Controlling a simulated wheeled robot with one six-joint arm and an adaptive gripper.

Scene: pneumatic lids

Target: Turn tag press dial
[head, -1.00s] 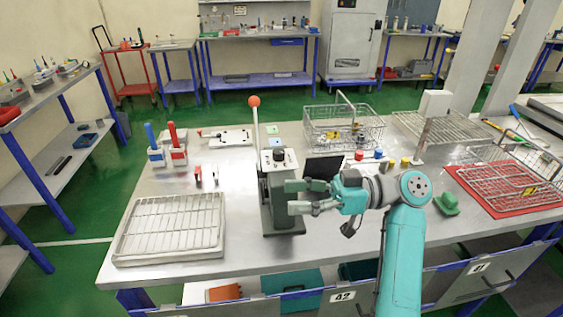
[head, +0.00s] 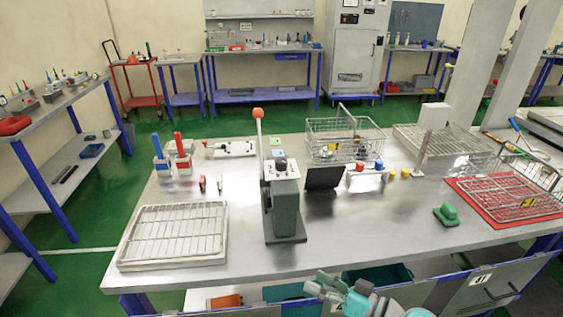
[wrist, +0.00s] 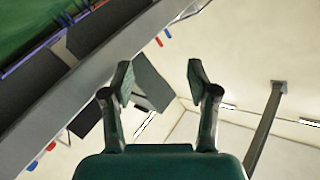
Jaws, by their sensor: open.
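The tag press (head: 284,200) is a grey-green upright machine on the steel table, with a tall lever ending in a red ball (head: 258,113). Small dark knobs sit on its pale top plate (head: 281,168); which of them is the dial I cannot tell. My gripper (head: 318,283) is low at the front edge of the table, below and right of the press and apart from it. In the wrist view my gripper (wrist: 158,85) is open with nothing between its fingers. That view shows walls and ceiling, not the press.
A white tray with a wire rack (head: 172,236) lies left of the press. A dark panel (head: 323,178) stands close at its right. Wire baskets (head: 343,135) are behind, and a red mat (head: 480,212) and green object (head: 446,214) lie right. The front middle tabletop is clear.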

